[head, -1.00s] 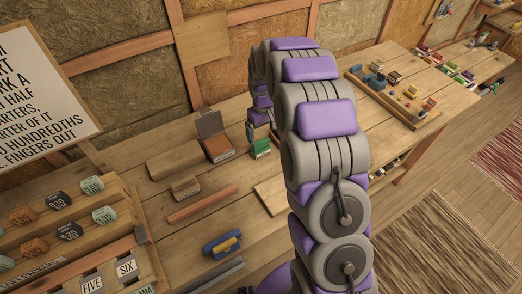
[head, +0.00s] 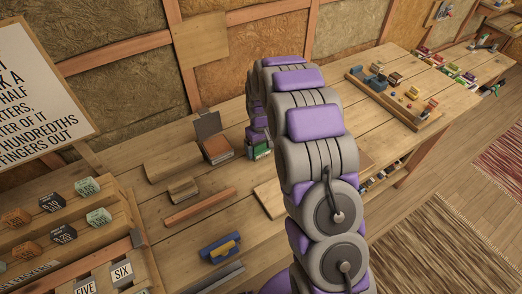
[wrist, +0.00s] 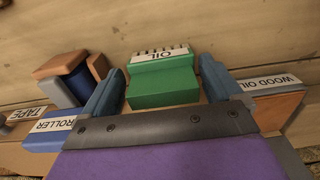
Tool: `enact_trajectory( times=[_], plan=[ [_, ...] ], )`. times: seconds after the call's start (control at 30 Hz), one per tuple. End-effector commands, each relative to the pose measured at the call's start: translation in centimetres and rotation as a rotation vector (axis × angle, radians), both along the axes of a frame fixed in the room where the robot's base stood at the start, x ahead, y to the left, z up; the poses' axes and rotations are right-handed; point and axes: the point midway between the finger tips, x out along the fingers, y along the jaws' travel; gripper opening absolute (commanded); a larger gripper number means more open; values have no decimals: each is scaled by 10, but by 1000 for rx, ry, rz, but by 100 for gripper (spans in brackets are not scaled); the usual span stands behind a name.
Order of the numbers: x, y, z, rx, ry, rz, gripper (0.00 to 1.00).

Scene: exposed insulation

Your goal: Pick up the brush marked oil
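The brush marked oil is a green block-like piece with a white "OIL" label (wrist: 163,80) in the wrist view. In the head view it is a small green shape (head: 260,152) on the workbench, its top partly hidden by my arm's end. My gripper (wrist: 163,66) has its two blue fingers apart, one on each side of the green brush. A narrow gap shows at the left finger; the right finger looks very close to the brush, and contact cannot be told.
In the wrist view, a "WOOD OIL" label (wrist: 268,84) lies right of the fingers. "ROLLER" (wrist: 52,126) and "TAPE" (wrist: 27,114) labels and a brown-and-blue block (wrist: 68,78) lie left. A brown block with a grey plate (head: 217,147) stands beside the brush on the workbench (head: 240,190).

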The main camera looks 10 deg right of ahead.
Motion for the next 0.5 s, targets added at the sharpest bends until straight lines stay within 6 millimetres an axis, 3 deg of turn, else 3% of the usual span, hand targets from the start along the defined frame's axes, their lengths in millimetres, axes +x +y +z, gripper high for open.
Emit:
enact_trajectory(
  times=[0.07,0.5],
  plan=[
    [0,0,0,0,0,0,85],
    [0,0,0,0,-1,0,43]
  ],
)
